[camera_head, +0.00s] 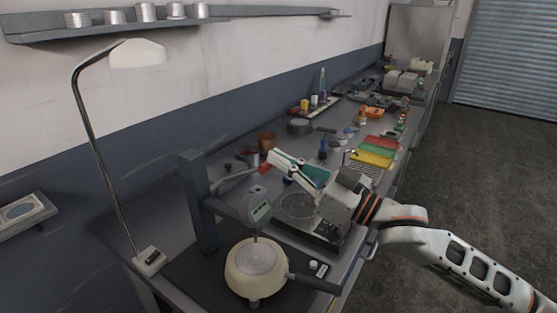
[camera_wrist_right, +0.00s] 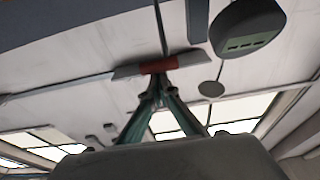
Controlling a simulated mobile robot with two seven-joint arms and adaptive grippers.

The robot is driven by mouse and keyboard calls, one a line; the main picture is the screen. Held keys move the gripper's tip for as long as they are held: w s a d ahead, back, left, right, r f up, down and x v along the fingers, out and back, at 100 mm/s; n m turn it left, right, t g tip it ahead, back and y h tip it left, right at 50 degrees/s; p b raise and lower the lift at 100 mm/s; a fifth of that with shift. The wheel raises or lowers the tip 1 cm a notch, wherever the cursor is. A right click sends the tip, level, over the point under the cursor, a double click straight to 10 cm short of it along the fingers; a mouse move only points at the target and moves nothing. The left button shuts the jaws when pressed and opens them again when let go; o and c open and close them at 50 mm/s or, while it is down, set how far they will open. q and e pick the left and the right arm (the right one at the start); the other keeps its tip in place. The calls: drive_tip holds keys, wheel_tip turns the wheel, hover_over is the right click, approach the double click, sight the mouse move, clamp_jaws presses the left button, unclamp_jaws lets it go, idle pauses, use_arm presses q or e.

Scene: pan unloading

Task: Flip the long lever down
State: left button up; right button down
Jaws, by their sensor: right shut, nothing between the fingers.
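The long grey lever (camera_head: 235,178) sticks out to the right from the gauge stand's upright column (camera_head: 198,205) and ends in a red tip (camera_head: 264,168). My right gripper (camera_head: 275,158) is shut and empty, with its fingertips close to the red tip. In the right wrist view, a red piece (camera_wrist_right: 160,65) shows just beyond the closed fingertips (camera_wrist_right: 158,88); whether they touch cannot be told. The gauge (camera_head: 258,208) hangs from the stand above a cream round pan (camera_head: 240,283); it also shows in the wrist view (camera_wrist_right: 248,28). My left gripper is out of view.
A desk lamp (camera_head: 140,53) stands at the left. The pan's dark handle (camera_head: 315,283) points right. Behind my right gripper, the long bench carries a brown pot (camera_head: 267,141), coloured trays (camera_head: 375,152) and several small items. Open floor lies to the right.

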drive_tip(key=shift+t+y, duration=0.5)
drive_tip(key=shift+y, duration=0.3)
drive_tip(key=f+b, duration=0.2)
drive_tip(key=d+f, duration=0.1)
drive_tip(key=f, duration=0.1)
drive_tip(key=shift+s+b, duration=0.4)
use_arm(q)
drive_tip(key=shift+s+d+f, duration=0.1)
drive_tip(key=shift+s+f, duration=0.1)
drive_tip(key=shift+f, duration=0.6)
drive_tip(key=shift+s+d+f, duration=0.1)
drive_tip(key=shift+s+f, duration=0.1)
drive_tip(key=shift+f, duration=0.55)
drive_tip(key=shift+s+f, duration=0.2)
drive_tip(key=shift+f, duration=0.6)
use_arm(e)
drive_tip(key=shift+s+d+f, duration=0.15)
drive_tip(key=shift+d+f, duration=0.05)
drive_tip(key=shift+f, duration=0.7)
drive_tip(key=shift+s+d+f, duration=0.1)
drive_tip(key=shift+d+f, duration=0.1)
drive_tip(key=shift+f, duration=0.75)
drive_tip(key=shift+s+d+f, duration=0.15)
drive_tip(key=shift+d+f, duration=0.05)
drive_tip(key=shift+f, duration=0.7)
